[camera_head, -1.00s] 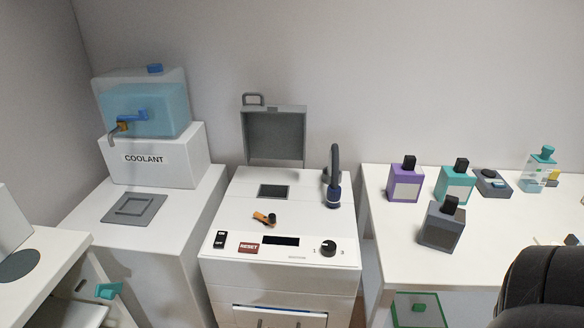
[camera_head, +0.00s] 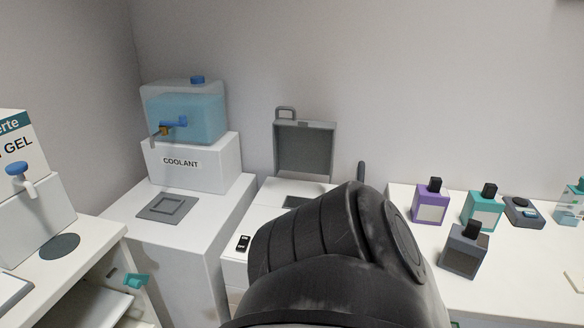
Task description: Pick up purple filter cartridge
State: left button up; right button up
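The purple filter cartridge (camera_head: 430,203) stands upright on the right white table, with a black top and a pale label on its front. A teal cartridge (camera_head: 482,209) stands to its right, and a dark grey cartridge (camera_head: 464,252) stands in front of them. A large black link of my own arm fills the lower middle of the view, to the left of the purple cartridge and apart from it in the picture. Neither of my grippers shows in the view.
A white machine with an open grey lid (camera_head: 303,150) stands in the middle, its front largely hidden by my arm. A coolant tank (camera_head: 186,118) stands on the left cabinet. A gel dispenser (camera_head: 30,205) is at the far left. A small grey device (camera_head: 523,211) lies right of the teal cartridge.

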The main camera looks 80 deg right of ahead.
aim_at(429, 203)
jog(key=k, duration=1.75)
jog(key=z, duration=0.05)
